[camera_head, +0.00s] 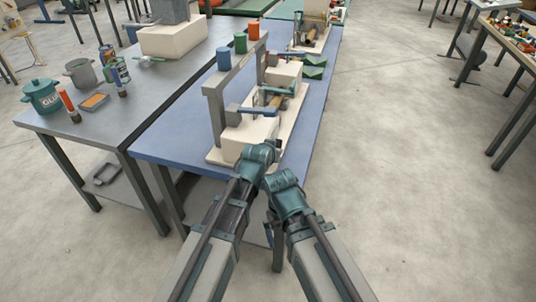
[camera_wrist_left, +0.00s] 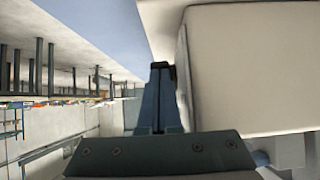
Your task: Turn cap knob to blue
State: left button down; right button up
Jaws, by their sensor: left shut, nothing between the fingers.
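The spiral winder stands on the blue table (camera_head: 180,142), with a cream base block and a grey upright frame (camera_head: 214,112). Blue (camera_head: 223,60), green (camera_head: 240,43) and red (camera_head: 253,31) cylinders stand in a row along its top. I cannot tell which part is the cap knob. My left gripper (camera_head: 262,150) is at the near end of the winder, by its cream block (camera_head: 246,138). In the left wrist view its fingers (camera_wrist_left: 160,68) are together and empty, beside a large cream block (camera_wrist_left: 245,70). My right gripper (camera_head: 283,180) is lower right, off the table's near edge; its fingers are unclear.
A grey table (camera_head: 100,126) at left holds a teal glue pot (camera_head: 42,97), a grey pot (camera_head: 81,73), glue sticks and an orange pad (camera_head: 94,101). More machinery (camera_head: 312,30) stands farther along the blue table.

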aim_at(275, 164)
pick_arm(q)
jog(key=shift+s+f+t+b, duration=0.1)
jog(key=shift+f+t+b, duration=0.25)
jog(key=shift+b, duration=0.25)
jog(key=f+t+b, duration=0.1)
jog(key=t+b, duration=0.1)
jog(key=b, duration=0.2)
jog(key=shift+h+b, duration=0.4)
jog(key=shift+f+b, duration=0.3)
jog(key=shift+b, duration=0.05)
jog(key=f+t+b, duration=0.1)
jog(key=b, duration=0.2)
jog(key=shift+f+b, duration=0.25)
jog(key=shift+b, duration=0.15)
jog(key=shift+w+d+r+t, duration=0.15)
jog(key=shift+w+r+t, duration=0.05)
jog(key=shift+w+t, duration=0.05)
jog(key=shift+w+f+b, duration=0.25)
jog(key=shift+f+b, duration=0.2)
jog(key=t+b, duration=0.1)
jog(key=b, duration=0.1)
jog(key=f+t+h+b, duration=0.1)
jog(key=b, duration=0.1)
jog(key=shift+w+d+b, duration=0.2)
jog(key=shift+w+b, duration=0.05)
jog(key=shift+b, duration=0.1)
jog(key=shift+w+r+t+b, duration=0.1)
jog(key=shift+r+t+b, duration=0.1)
jog(key=shift+t+b, duration=0.35)
